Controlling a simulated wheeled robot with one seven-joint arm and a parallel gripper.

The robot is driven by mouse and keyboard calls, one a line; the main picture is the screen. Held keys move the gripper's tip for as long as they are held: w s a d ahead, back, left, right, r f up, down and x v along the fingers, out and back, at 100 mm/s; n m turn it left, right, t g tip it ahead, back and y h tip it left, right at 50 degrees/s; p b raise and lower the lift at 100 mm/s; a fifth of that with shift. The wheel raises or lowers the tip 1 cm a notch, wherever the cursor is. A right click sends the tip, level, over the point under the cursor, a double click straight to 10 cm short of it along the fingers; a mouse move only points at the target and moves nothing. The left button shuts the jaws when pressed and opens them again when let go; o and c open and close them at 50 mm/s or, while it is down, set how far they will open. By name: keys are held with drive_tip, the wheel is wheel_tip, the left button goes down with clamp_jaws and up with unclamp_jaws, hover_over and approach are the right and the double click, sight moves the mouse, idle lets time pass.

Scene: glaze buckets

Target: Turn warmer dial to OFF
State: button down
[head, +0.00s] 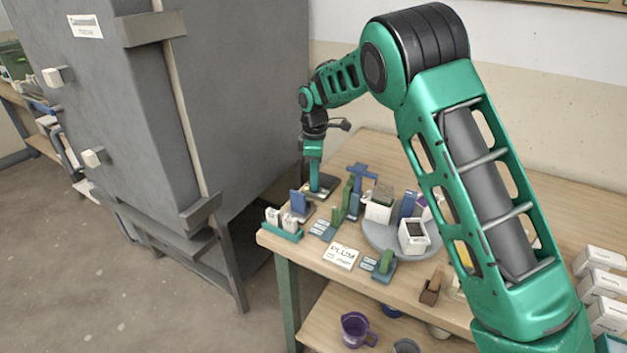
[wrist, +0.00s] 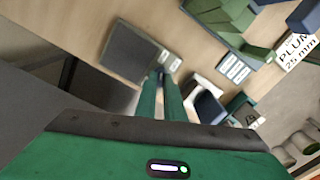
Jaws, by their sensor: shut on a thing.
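The warmer (head: 328,184) is a flat dark slab at the back left of the table. In the wrist view the warmer (wrist: 130,52) is a grey square plate with small white labels (wrist: 170,60) at its right end. My gripper (head: 314,188) points down at the warmer. In the wrist view my gripper (wrist: 160,74) has its two fingertips close together by the labels, shut on the small dial. The fingers hide the dial, so its setting cannot be read.
Blue and green sample pieces (head: 298,202) stand close in front of the gripper. A round grey tray (head: 375,237) with white containers is to the right. A "PLUM" card (head: 341,255) lies near the front edge. A large grey cabinet (head: 240,100) stands left.

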drive_tip(key=shift+w+r+m, duration=0.15)
drive_tip(key=shift+w+m, duration=0.1)
drive_tip(key=shift+m, duration=0.05)
drive_tip(key=m, duration=0.4)
drive_tip(key=shift+w+m, duration=0.1)
drive_tip(key=shift+m, duration=0.2)
drive_tip(key=shift+d+m, duration=0.15)
drive_tip(key=shift+m, duration=2.15)
drive_tip(key=shift+w, duration=0.1)
drive_tip(key=c, duration=1.9)
unclamp_jaws()
drive_tip(key=shift+o, duration=0.2)
drive_tip(key=shift+s, duration=0.2)
